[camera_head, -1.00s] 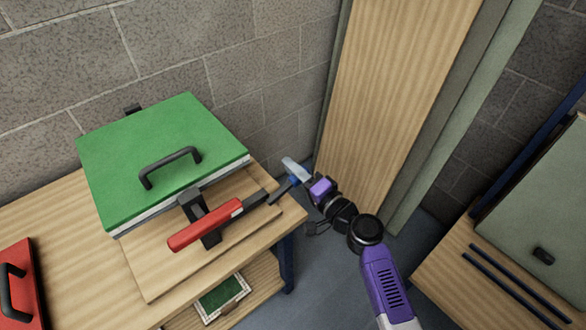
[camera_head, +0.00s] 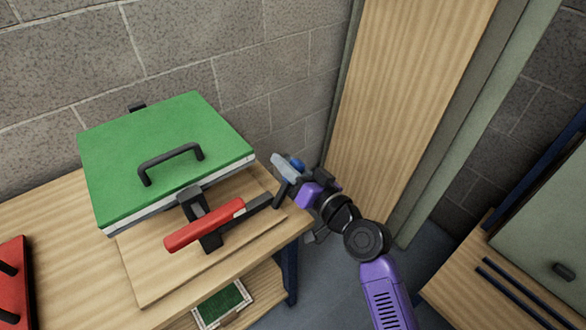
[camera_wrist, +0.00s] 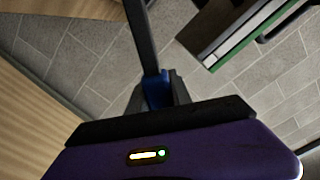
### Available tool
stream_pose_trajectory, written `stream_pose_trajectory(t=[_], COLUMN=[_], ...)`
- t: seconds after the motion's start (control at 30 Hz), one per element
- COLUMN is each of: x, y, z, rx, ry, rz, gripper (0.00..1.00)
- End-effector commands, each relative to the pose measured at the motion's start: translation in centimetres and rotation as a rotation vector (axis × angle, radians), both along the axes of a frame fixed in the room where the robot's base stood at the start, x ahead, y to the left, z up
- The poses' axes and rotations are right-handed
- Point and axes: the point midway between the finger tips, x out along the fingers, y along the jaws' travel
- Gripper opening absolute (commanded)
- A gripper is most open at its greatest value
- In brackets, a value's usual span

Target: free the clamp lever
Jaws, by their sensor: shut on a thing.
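The clamp lever (camera_head: 205,225) has a red handle on a black upright at the front of a green-topped panel (camera_head: 130,150). A dark block (camera_head: 258,203) extends from it to the right. My gripper (camera_head: 290,168) is at the table's right corner, shut on the blue part (camera_head: 298,163) of a dark bar (camera_head: 282,194). The bar slants down toward the right end of the block; I cannot tell whether they are joined. The wrist view shows the blue part (camera_wrist: 157,90) between my fingers, with the bar (camera_wrist: 140,35) extending away. My gripper is apart from the red handle.
The wooden table (camera_head: 50,225) carries a wooden board (camera_head: 150,285) under the clamp and a red handled object (camera_head: 12,285) at left. A block wall (camera_head: 200,50) stands behind. A tall wooden panel (camera_head: 405,100) stands right of my gripper. Another table (camera_head: 460,265) is at right.

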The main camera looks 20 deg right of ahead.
Motion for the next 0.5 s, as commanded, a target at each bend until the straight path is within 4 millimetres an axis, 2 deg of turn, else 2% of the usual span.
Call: stream_pose_trajectory(t=[0.2, 0.5], x=[-0.5, -0.8], y=[1.4, 2.5], z=[0.4, 0.9], rx=[-0.155, -0.281], ry=[-0.049, -0.089], rz=[0.002, 0.002], gripper=[0.00, 0.00])
